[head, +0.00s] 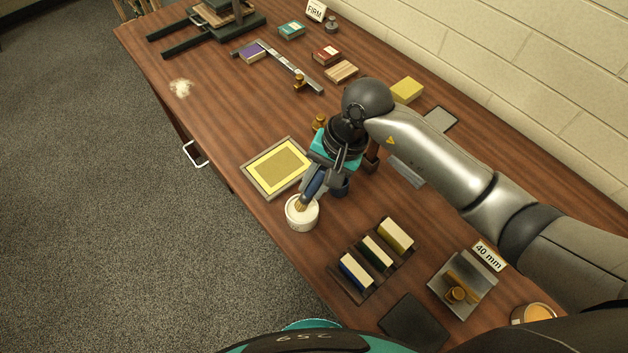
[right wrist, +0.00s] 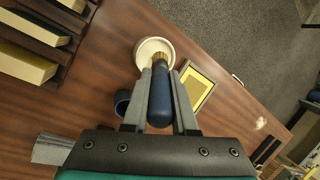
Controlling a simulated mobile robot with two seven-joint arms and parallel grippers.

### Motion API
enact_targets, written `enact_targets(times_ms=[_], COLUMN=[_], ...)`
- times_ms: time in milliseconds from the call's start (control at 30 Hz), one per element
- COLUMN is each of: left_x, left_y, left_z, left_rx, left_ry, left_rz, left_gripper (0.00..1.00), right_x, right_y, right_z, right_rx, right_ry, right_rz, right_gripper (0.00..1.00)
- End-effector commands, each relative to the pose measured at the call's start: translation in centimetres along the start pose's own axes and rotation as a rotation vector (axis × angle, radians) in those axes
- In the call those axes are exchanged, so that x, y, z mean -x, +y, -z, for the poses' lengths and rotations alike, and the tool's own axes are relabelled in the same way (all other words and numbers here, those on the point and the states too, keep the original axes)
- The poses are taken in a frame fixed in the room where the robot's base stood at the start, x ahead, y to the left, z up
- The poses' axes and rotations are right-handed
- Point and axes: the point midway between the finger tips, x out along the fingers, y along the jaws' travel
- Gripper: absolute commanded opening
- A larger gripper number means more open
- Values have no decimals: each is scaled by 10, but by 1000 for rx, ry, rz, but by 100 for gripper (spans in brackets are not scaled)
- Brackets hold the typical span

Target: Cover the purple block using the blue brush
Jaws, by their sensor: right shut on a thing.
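My right gripper (head: 320,178) is shut on the blue brush (head: 313,187), whose bristles point down into the mouth of a white pot (head: 303,224). In the right wrist view the blue brush handle (right wrist: 160,98) lies between the two fingers, and its tan bristles overlap the white pot (right wrist: 140,50). Whether the bristles touch the contents is unclear. The purple block (head: 252,51), with a purple top and yellowish side, sits at the far left beside a long metal bar, well away from the gripper. My left gripper is not in view.
A framed yellow panel (head: 262,190) lies left of the pot. A dark rack (head: 345,283) with several blocks stands in front. A dark blue cup (head: 341,187) is close to the gripper. Teal (head: 291,30) and red (head: 326,54) blocks lie farther back.

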Motion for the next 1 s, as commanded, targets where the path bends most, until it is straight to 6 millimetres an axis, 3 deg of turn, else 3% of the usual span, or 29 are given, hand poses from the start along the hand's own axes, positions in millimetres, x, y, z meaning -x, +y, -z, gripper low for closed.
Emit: enact_targets(times_ms=[1000], left_x=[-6], left_y=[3], left_z=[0], left_rx=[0], left_ry=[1], left_rz=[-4], left_gripper=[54], right_x=[-5], right_y=[2], right_z=[1], right_rx=[0], right_ry=[0], right_rz=[0], right_gripper=[0])
